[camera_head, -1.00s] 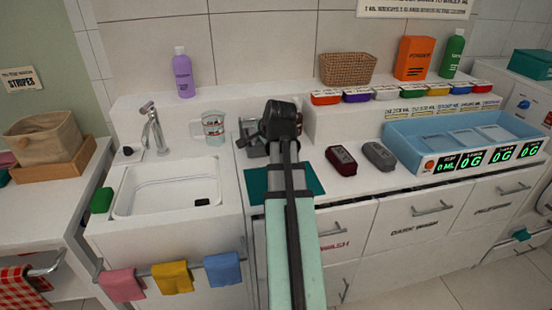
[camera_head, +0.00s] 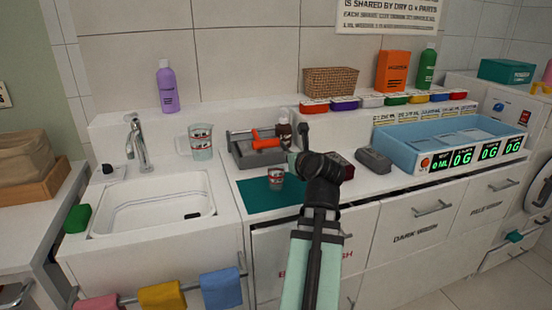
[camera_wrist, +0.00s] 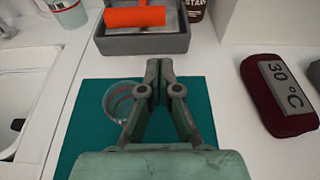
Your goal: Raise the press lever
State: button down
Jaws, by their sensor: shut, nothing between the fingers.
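An orange bar-shaped part (camera_head: 265,139), which looks like the press lever, lies across the grey tray-like press (camera_head: 240,152) at the back of the counter. In the wrist view the orange bar (camera_wrist: 136,17) is at the top, over the grey press body (camera_wrist: 145,45). My gripper (camera_wrist: 159,68) is shut and empty, over the teal mat, with its fingertips short of the press and apart from the bar. In the head view my wrist hides part of the area right of the press, and the fingertips are hard to make out.
A small clear cup (camera_head: 276,178) stands on the teal mat (camera_head: 262,200), close left of my gripper. A brown bottle (camera_head: 284,133) is by the press. A maroon block (camera_wrist: 280,95) and a grey block (camera_head: 374,161) lie to the right. A measuring jug (camera_head: 201,141) and the sink are left.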

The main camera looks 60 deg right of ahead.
jog(key=shift+x, duration=1.25)
jog(key=w+d+p, duration=0.1)
jog(key=p, duration=0.5)
jog(key=shift+r, duration=0.3)
jog(key=p, duration=0.3)
jog(key=shift+w+d+f+p, duration=0.1)
jog(key=shift+w+p, duration=0.15)
jog(key=shift+p, duration=0.05)
jog(key=p, duration=0.4)
jog(key=shift+w+d+f, duration=0.1)
jog(key=shift+w, duration=0.05)
jog(key=p, duration=0.4)
jog(key=shift+f, duration=0.15)
jog(key=x, duration=0.4)
jog(key=shift+f, duration=0.2)
jog(key=shift+w+d+f, duration=0.25)
jog(key=shift+w+d, duration=0.05)
jog(key=shift+w, duration=0.05)
